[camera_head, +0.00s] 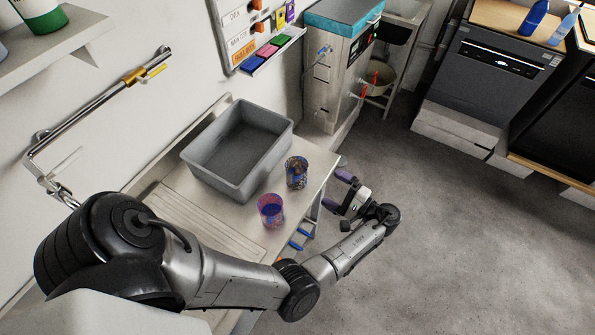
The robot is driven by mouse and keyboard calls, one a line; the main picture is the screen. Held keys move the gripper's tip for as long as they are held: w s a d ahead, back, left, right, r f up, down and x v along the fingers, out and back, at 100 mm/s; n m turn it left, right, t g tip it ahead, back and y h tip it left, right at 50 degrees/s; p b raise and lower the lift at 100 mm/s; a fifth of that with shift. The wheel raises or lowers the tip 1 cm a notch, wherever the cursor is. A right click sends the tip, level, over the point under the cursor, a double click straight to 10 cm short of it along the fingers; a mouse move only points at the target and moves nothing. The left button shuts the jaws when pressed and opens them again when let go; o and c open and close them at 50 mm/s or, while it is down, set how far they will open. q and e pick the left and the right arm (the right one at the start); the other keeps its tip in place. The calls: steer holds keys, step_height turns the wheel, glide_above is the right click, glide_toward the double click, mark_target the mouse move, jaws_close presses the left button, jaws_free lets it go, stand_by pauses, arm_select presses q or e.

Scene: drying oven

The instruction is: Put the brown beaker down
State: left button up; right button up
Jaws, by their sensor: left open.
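The brown beaker (296,172) stands upright on the bench top (320,165), right of the grey tub and close to the bench's right edge. A pink and blue beaker (270,210) stands on the same bench, nearer to me and a little to the left. My left gripper (339,194) is open and empty. It is just past the bench's right edge, to the right of the brown beaker, with a visible gap between them. Its purple fingers point back toward the bench. My right gripper is out of view.
A grey open tub (238,150) fills the bench's far part. A ridged drainboard (205,222) lies on the bench's left side. A metal cabinet unit (335,85) with a teal top stands behind. The floor (450,220) to the right is clear.

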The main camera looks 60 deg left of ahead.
arm_select(q)
steer(key=m, duration=1.2)
glide_toward(288, 163)
steer(key=shift+p+x, duration=0.3)
steer(key=shift+x, duration=3.2)
steer(key=shift+w+a, duration=0.1)
steer(key=shift+w, duration=0.05)
steer(key=shift+c, duration=0.2)
steer(key=c, duration=1)
